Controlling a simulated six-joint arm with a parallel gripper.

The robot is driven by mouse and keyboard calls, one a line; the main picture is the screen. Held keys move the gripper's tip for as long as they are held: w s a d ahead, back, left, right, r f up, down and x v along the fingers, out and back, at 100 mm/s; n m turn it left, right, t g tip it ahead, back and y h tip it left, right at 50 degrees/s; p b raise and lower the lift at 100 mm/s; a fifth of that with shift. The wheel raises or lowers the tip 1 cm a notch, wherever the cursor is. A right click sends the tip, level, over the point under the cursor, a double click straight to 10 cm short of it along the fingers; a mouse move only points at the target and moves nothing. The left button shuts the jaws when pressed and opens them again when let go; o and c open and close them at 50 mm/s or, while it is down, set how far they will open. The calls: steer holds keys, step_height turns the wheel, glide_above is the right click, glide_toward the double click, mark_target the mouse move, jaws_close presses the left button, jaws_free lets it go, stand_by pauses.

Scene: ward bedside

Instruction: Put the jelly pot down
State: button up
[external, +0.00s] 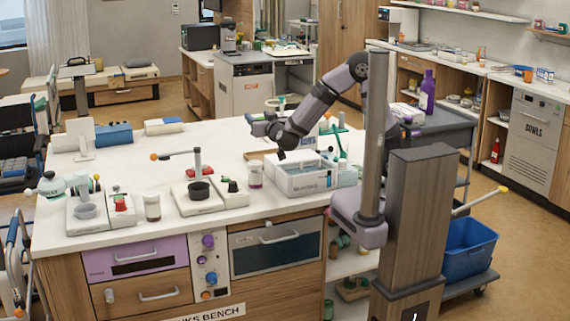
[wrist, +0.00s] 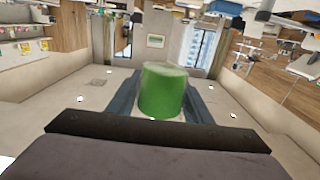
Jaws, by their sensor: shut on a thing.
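The jelly pot (wrist: 162,92) is a green, slightly tapered tub with a paler end. In the wrist view it sits between the two dark fingers of my gripper (wrist: 162,100), which is shut on it. In the external view my gripper (external: 254,121) is above the back-middle part of the white bench top (external: 130,150), pointing left. The pot cannot be made out clearly in that view. The wrist view appears upside down, with the pale ceiling and its lights low in the picture, so the pot looks held clear of any surface.
A white box-like tray (external: 303,183) stands on the bench in front of my arm. Left of it are a lidded jar (external: 255,175), a stand with a dark cup (external: 199,190) and another jar (external: 152,207). A blue box (external: 114,134) lies at the back left. Bare bench lies between.

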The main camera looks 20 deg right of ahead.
stand_by(0.3)
steer(key=b, duration=1.5)
glide_above(257, 180)
steer(key=s, duration=0.3)
step_height(257, 180, down, 15)
steer(key=shift+s, duration=0.2)
steer(key=shift+f+b, duration=0.3)
steer(key=shift+f, duration=4.45)
steer(key=shift+f, duration=0.25)
steer(key=o, duration=1.1)
